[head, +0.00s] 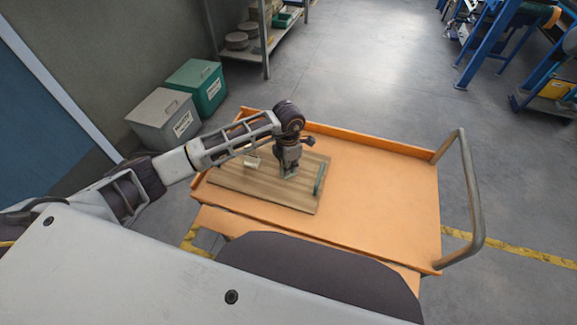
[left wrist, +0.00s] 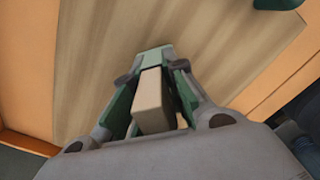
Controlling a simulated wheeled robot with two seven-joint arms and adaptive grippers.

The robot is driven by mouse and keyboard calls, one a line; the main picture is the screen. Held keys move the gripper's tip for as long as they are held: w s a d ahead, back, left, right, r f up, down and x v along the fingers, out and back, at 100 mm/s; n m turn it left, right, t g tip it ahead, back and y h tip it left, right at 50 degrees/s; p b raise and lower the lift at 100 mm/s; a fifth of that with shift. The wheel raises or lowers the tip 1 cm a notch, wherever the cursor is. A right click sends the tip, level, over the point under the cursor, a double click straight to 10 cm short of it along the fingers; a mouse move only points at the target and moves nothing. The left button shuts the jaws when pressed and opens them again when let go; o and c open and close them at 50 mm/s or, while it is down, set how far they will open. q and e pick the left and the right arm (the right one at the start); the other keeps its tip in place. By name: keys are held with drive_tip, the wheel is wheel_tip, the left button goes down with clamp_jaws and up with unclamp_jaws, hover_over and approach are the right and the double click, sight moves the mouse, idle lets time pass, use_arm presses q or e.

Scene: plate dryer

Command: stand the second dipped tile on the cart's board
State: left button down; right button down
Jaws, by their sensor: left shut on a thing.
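My left gripper (head: 288,174) points down over the wooden board (head: 235,190) on the orange cart (head: 385,195). In the left wrist view, the gripper (left wrist: 154,98) is shut on a tile (left wrist: 152,103) whose pale end faces the camera. The tile's far end looks green, close to the board; I cannot tell whether it touches. Another green tile (head: 319,178) stands on the board to the right of the gripper; its edge shows at the top of the left wrist view (left wrist: 278,3). My right gripper is not in view.
A small pale thing (head: 252,160) is on the board left of the gripper, partly behind my arm. The cart's right half is bare, with a grey handle (head: 470,195) at its right end. Grey (head: 165,122) and green (head: 197,86) bins stand behind the cart at left.

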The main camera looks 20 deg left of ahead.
use_arm(q)
drive_tip(key=shift+f, duration=0.1)
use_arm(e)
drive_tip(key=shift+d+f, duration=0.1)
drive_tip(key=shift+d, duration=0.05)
use_arm(q)
drive_tip(key=c, duration=1.5)
unclamp_jaws()
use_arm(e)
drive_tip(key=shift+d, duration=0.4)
use_arm(q)
drive_tip(key=shift+o, duration=0.2)
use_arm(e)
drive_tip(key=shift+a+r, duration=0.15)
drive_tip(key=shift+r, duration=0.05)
use_arm(q)
drive_tip(key=shift+r, duration=0.45)
wheel_tip(320, 180, up, 3)
drive_tip(key=shift+r, duration=0.1)
wheel_tip(320, 180, up, 7)
drive_tip(key=shift+f, duration=0.1)
drive_tip(key=shift+r, duration=0.65)
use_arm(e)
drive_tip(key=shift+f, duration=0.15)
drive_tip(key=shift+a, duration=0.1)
